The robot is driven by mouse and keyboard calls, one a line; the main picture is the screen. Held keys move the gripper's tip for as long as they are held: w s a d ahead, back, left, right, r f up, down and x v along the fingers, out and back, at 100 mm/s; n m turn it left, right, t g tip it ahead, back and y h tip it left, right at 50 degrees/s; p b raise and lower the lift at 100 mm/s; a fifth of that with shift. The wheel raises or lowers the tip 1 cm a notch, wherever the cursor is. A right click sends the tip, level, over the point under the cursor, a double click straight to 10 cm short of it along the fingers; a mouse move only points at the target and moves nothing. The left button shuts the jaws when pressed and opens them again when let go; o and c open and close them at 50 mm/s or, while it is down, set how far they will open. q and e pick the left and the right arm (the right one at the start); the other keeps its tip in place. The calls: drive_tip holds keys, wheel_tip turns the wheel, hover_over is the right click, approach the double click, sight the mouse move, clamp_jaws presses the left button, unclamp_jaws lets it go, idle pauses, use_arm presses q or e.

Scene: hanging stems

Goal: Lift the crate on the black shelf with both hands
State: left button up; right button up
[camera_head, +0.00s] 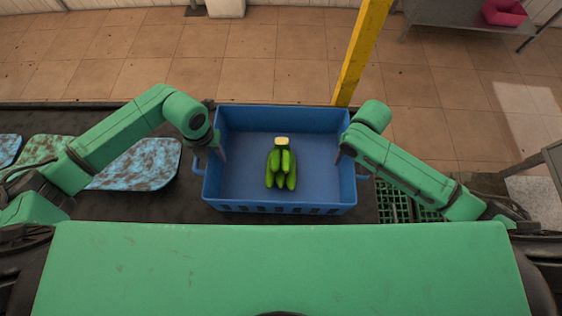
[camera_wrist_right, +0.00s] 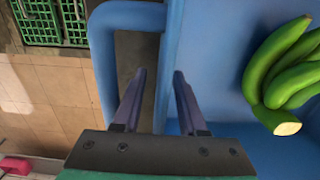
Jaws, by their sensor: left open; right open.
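The blue crate (camera_head: 235,180) stands on the black shelf (camera_head: 140,205) and holds a bunch of green bananas (camera_head: 281,168). My left gripper (camera_head: 219,150) is at the crate's left wall, near the left handle; its fingers are small and partly hidden by the arm. My right gripper (camera_head: 341,155) is at the crate's right wall. In the right wrist view my right gripper (camera_wrist_right: 159,74) is open, with one finger over the gap inside the blue handle (camera_wrist_right: 105,65) and the other over the crate wall. I cannot tell whether either finger touches.
Speckled blue and green pads (camera_head: 140,163) lie on the shelf at the left. Green baskets (camera_head: 395,203) are at the right, beneath my right arm. A yellow post (camera_head: 360,50) rises behind the crate. Tiled floor lies beyond the shelf.

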use_arm(q)
drive_tip(key=shift+f, duration=0.45)
use_arm(e)
drive_tip(key=shift+f, duration=0.45)
use_arm(q)
drive_tip(key=shift+s, duration=0.1)
use_arm(e)
drive_tip(key=shift+s, duration=0.1)
use_arm(q)
clamp_jaws()
use_arm(e)
clamp_jaws()
use_arm(q)
drive_tip(key=shift+r, duration=0.15)
use_arm(e)
drive_tip(key=shift+r, duration=0.15)
